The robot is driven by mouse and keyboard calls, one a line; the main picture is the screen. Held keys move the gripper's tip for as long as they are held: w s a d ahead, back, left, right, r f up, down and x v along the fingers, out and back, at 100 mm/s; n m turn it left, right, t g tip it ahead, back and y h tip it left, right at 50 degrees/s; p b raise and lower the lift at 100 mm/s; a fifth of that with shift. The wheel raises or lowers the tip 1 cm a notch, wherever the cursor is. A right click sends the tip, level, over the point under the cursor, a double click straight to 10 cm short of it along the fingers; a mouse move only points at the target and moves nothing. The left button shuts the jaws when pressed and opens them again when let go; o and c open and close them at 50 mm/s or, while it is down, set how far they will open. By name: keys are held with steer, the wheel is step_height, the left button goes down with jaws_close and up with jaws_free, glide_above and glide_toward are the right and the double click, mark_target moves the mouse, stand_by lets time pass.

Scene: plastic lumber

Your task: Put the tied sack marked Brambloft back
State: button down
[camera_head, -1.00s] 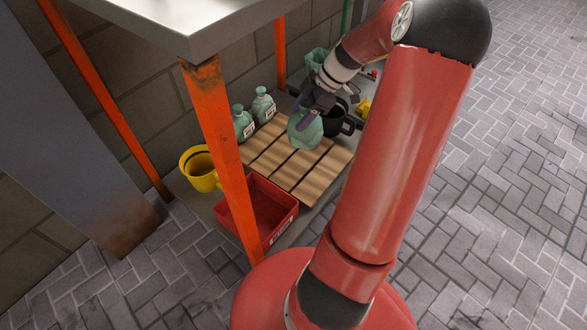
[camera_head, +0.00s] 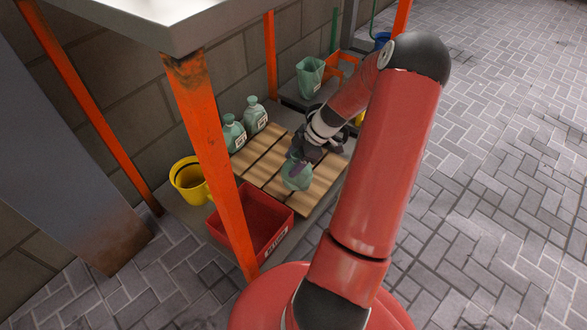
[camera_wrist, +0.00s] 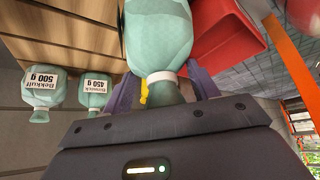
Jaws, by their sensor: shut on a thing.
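My gripper (camera_head: 302,163) is shut on the neck of a pale green tied sack (camera_head: 296,175). In the wrist view the sack (camera_wrist: 158,38) has a white band and a yellow tag at its neck, and no readable label shows on it. It is over the slatted wooden board (camera_head: 262,160); I cannot tell whether it touches the slats. Two similar sacks, a nearer one (camera_head: 233,133) and a farther one (camera_head: 254,116), stand upright by the wall. In the wrist view their labels (camera_wrist: 41,84) (camera_wrist: 95,84) are upside down, with 500 g and 450 g; neither reads Brambloft.
A red bin (camera_head: 282,212) and a yellow bucket (camera_head: 186,178) stand at the board's near end. A green container (camera_head: 309,76) stands at the far end. An orange post (camera_head: 212,150) and a grey top (camera_head: 150,25) frame the near side. Bare slats lie left of the sack.

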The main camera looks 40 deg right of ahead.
steer(key=shift+f, duration=1.75)
steer(key=shift+b, duration=0.3)
steer(key=shift+f, duration=0.15)
steer(key=shift+c, duration=2.1)
jaws_free()
steer(key=shift+r, duration=0.35)
steer(key=p+v, duration=0.2)
steer(key=v, duration=0.9)
steer(key=shift+d+r, duration=0.2)
steer(key=shift+r, duration=0.05)
